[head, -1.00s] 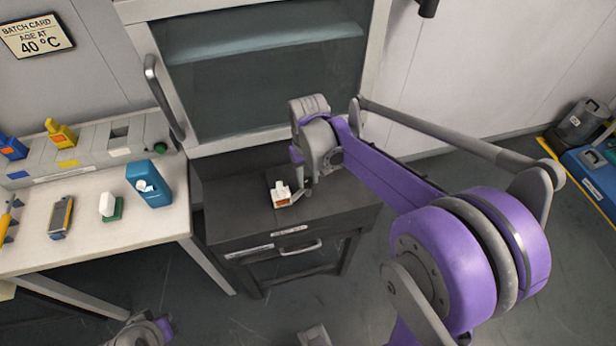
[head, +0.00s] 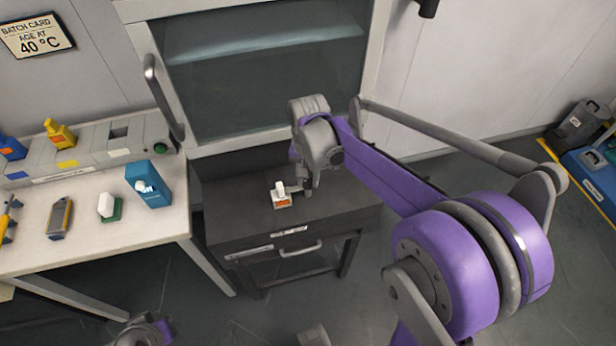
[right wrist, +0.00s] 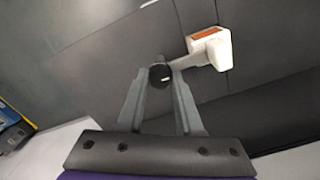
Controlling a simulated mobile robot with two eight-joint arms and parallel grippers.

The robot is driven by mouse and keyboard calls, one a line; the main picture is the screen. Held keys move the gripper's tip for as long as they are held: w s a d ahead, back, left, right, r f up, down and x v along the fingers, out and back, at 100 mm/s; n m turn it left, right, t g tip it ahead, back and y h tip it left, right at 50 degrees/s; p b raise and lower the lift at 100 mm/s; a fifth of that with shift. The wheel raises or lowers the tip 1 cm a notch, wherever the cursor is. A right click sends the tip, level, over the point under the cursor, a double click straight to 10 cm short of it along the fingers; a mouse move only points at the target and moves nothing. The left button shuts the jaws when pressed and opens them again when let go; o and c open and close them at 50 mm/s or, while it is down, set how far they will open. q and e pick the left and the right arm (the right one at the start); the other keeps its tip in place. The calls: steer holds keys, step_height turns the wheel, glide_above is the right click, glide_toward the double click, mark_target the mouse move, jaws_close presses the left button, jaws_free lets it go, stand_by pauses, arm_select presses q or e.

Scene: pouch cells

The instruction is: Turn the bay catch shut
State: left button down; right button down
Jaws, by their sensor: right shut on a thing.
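The bay catch appears as a small white piece with an orange label (head: 282,202) on top of the dark cabinet (head: 235,215). In the right wrist view the white piece (right wrist: 212,48) has a pale arm reaching left toward a dark round knob (right wrist: 160,76). My right gripper (head: 308,190) is at the right side of the white piece, low over the cabinet top. In the right wrist view its fingertips (right wrist: 161,80) close on the dark knob. The far side of the knob is hidden.
A glass-fronted oven (head: 265,85) stands behind the cabinet. The cabinet front has a handle (head: 300,249). The floor right of the cabinet is clear.

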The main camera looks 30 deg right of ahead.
mark_target(308, 181)
stand_by(0.3)
steer(key=c, duration=0.6)
jaws_free()
step_height(308, 181, up, 11)
steer(key=shift+f+p, duration=0.1)
steer(key=shift+p, duration=0.35)
steer(key=s+a+f+n+t+p, duration=0.1)
steer(key=s+a+f+n, duration=0.1)
steer(key=s, duration=0.3)
steer(key=s+a+f+n+t+p, duration=0.1)
steer(key=s+a+f+n+t, duration=0.1)
steer(key=s, duration=0.3)
steer(key=s+a+f+n+t+p, duration=0.1)
steer(key=s+a+f+n+t, duration=0.1)
steer(key=s+n, duration=0.2)
steer(key=shift+s+a+f, duration=0.15)
steer(key=shift+s+a, duration=0.2)
steer(key=shift+s, duration=0.45)
